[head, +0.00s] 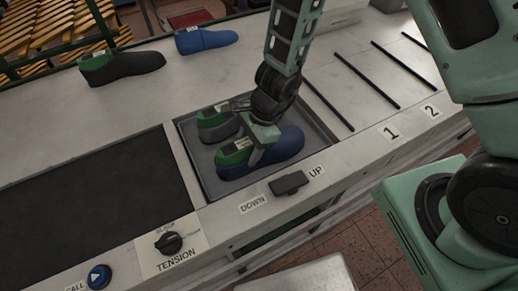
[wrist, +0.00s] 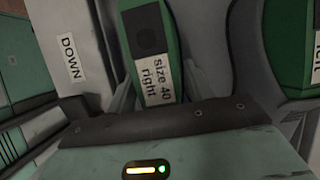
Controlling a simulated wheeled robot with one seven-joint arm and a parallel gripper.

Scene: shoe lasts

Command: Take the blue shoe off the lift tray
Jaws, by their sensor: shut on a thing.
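The blue shoe (head: 285,146) sits in the grey lift tray (head: 314,136), at its front side, with a green last in its opening. My gripper (head: 258,150) reaches down from above and is shut on the blue shoe around its middle. In the wrist view the green last (wrist: 139,22) carries a label reading "size 40 right" and lies between my fingers. A grey shoe (head: 215,127) with a green last stands behind the blue one in the tray; its last also shows at the right of the wrist view (wrist: 284,45). My arm hides part of both shoes.
A dark shoe (head: 122,68) and another blue shoe (head: 206,40) stand at the back of the bench. A DOWN/UP switch (head: 289,183) is in front of the tray. A dark belt (head: 90,195) lies left, black rods (head: 365,80) right.

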